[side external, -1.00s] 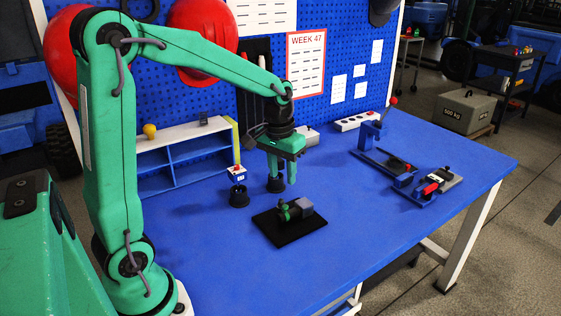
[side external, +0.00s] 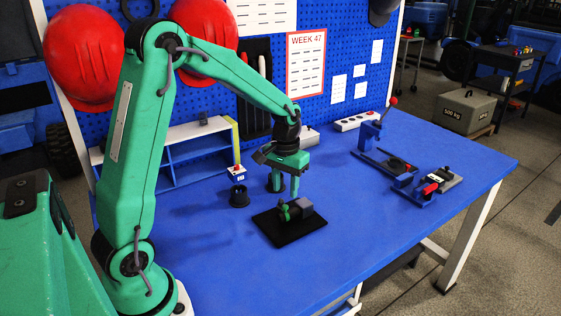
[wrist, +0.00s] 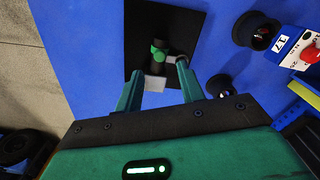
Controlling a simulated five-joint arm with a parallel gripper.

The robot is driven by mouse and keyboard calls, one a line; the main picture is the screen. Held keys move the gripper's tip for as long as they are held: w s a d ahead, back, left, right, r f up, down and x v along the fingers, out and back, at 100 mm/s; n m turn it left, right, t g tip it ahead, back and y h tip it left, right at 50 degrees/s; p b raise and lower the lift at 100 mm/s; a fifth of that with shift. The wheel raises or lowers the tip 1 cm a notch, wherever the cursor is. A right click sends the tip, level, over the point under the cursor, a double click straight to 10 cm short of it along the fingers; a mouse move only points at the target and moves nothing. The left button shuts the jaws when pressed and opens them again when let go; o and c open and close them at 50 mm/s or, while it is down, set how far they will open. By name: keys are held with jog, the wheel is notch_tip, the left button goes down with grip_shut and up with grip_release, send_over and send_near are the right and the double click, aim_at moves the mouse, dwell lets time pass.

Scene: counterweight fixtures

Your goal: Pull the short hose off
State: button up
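A black plate (side external: 268,226) lies on the blue bench and carries a small fixture: a grey block (side external: 300,207) with a dark cylindrical piece and a green part (side external: 284,212) on it. I cannot tell for sure which part is the short hose. My gripper (side external: 285,186) is open and empty, pointing down just above and behind the fixture. In the wrist view its fingers (wrist: 158,74) lie either side of the fixture's near end, apparently not touching it.
Black cups (side external: 238,195) and a box with a red button (side external: 236,172) stand left of the gripper. A blue shelf (side external: 190,165) is behind. Blue fixtures with red handles (side external: 430,188) sit at right. The front bench is clear.

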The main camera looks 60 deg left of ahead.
aim_at(285, 206)
jog(key=shift+f, duration=2.6)
grip_shut()
